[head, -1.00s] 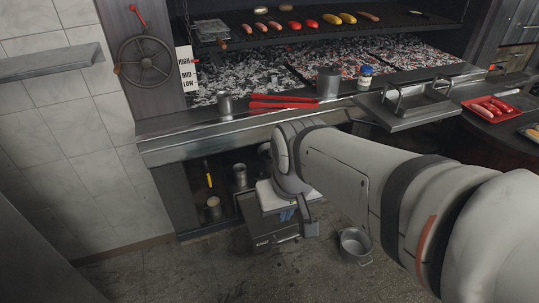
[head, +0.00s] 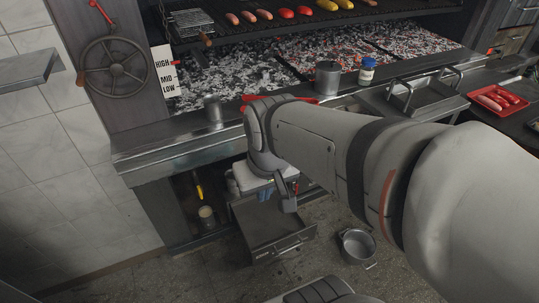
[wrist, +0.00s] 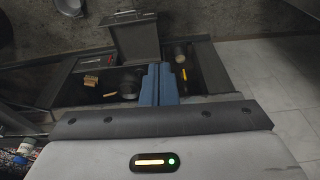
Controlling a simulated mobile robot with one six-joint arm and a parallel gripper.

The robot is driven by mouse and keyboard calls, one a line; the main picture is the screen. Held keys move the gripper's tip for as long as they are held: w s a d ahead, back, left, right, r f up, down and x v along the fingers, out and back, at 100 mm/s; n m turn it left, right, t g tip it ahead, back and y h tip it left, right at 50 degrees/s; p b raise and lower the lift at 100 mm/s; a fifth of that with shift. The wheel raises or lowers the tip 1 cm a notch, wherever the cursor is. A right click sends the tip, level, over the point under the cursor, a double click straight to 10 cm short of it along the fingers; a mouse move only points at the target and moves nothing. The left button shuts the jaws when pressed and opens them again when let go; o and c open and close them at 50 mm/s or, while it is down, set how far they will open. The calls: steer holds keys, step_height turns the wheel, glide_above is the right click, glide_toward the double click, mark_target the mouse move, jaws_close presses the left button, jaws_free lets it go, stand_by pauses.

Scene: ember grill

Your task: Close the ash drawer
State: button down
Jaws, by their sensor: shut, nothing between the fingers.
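The ash drawer (head: 262,233) stands pulled out from the lower front of the grill, near the floor. Its dark open inside and the handle (head: 289,247) on its front show in the head view. In the wrist view the drawer (wrist: 135,40) juts out at top centre, beyond the fingertips. My gripper (wrist: 158,66) is shut and empty, its blue fingers side by side. In the head view my wrist is over the rear part of the drawer and hides some of it. I cannot tell whether the fingers touch the drawer.
A metal pot (head: 356,243) stands on the floor right of the drawer. The grill counter ledge (head: 165,149) runs above, with a metal cup (head: 213,109) on it. A yellow-handled tool (head: 199,191) is in the open shelf at left. Floor in front of the drawer looks clear.

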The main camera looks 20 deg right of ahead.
steer(key=w+d+f+m+t+y+b, duration=0.15)
steer(key=w+d+f+y+b, duration=0.35)
steer(key=f, duration=0.7)
steer(key=w+d+f+m+y+b, duration=0.2)
steer(key=w+f+m+y+b, duration=0.15)
steer(key=f+b, duration=0.6)
steer(key=w+d+f+m+y+b, duration=0.1)
steer(key=w+d+f+y+b, duration=0.3)
steer(key=f, duration=1.1)
steer(key=s+d+f+m+t+h+b, duration=0.2)
steer(key=d+f+m+t+h+b, duration=0.25)
steer(key=f, duration=0.75)
steer(key=s+d+f+m+t+h+b, duration=0.25)
steer(key=d+f+t, duration=0.25)
steer(key=d+f, duration=0.5)
steer(key=s+d+f+m+t+h+b, duration=0.25)
steer(key=d+f+m+t+h, duration=0.2)
steer(key=f, duration=0.95)
steer(key=b, duration=0.4)
glide_toward(305, 230)
steer(key=w, duration=0.5)
steer(key=shift+w+a+f, duration=0.2)
steer(key=shift+a+f, duration=0.1)
steer(key=shift+f, duration=0.05)
steer(key=shift+w+r+b, duration=0.1)
steer(key=shift+w+b, duration=0.25)
steer(key=shift+w, duration=0.35)
